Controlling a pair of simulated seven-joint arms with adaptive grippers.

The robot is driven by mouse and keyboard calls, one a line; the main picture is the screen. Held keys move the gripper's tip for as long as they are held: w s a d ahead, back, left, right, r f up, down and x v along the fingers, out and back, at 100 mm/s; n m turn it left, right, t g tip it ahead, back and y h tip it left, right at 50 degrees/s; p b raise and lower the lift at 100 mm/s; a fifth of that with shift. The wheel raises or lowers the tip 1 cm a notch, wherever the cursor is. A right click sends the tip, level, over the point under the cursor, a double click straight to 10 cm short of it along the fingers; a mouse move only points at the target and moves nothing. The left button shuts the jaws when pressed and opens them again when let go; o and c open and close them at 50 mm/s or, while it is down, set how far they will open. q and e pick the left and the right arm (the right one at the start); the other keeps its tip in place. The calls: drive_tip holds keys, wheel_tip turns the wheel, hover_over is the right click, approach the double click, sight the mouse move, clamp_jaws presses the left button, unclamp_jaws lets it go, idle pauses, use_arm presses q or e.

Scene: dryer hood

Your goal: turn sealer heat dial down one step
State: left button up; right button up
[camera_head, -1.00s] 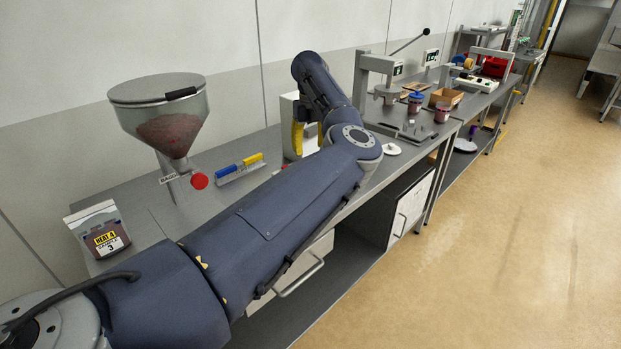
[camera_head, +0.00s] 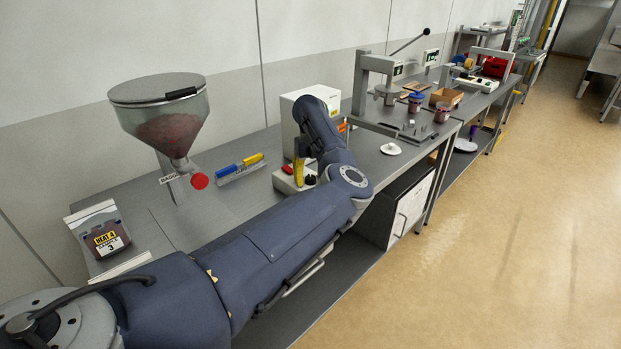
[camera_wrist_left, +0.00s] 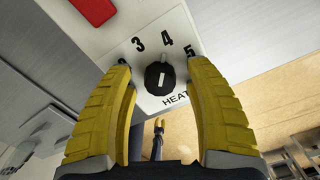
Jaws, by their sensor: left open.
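The sealer is a white box (camera_head: 318,98) with a low front part on the bench, partly hidden by my left arm. Its black heat dial (camera_wrist_left: 160,78) shows in the left wrist view, with the printed numbers 3, 4 and 5 around it and the word HEAT beside it. The white mark on the dial stands nearly upright, roughly in line with the 4. My left gripper (camera_wrist_left: 160,65) is open, its yellow fingers on either side of the dial and apart from it; one finger shows in the head view (camera_head: 299,171). A small yellow-tipped gripper (camera_wrist_left: 157,122), seemingly my right, shows far off.
A bag labelled HEAT 4 (camera_head: 105,240) stands at the left of the bench. A hopper (camera_head: 165,125) and a rack with blue and yellow handles (camera_head: 240,167) stand left of the sealer. A lever press (camera_head: 375,75) and a white disc (camera_head: 391,149) are to its right.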

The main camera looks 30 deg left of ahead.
use_arm(q)
clamp_jaws()
idle(0.5)
